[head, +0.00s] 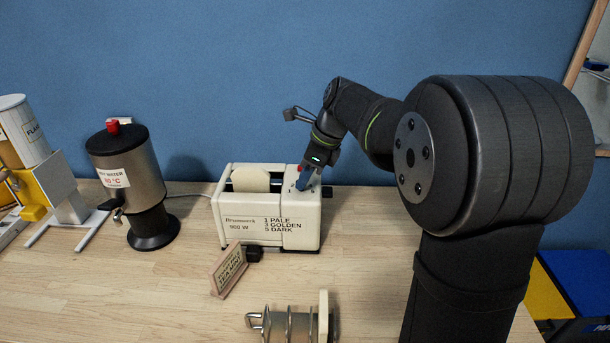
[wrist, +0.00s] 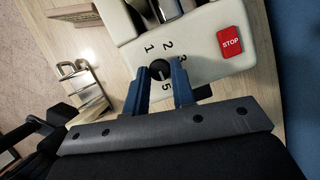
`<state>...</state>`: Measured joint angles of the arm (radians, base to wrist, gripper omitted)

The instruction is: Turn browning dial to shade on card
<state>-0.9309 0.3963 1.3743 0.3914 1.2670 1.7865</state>
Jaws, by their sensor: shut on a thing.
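The cream toaster (head: 264,233) stands on the table, printed 1 PALE, 3 GOLDEN, 5 DARK, with a bread slice (head: 251,180) in its slot. Its black browning dial (wrist: 160,68) shows in the wrist view, ringed by numbers; I see 1, 2, 3 and 5. My gripper (wrist: 160,83) has its blue fingers on either side of the dial, shut on it. In the head view my gripper (head: 303,183) reaches down onto the toaster's right end and hides the dial. A tilted wooden card (head: 229,269) stands before the toaster; its small writing is not clearly readable.
A red STOP button (wrist: 230,41) is on the toaster top beside the dial. A hot-water urn (head: 133,179) and a flakes dispenser (head: 35,155) stand left. Bare table lies at front left.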

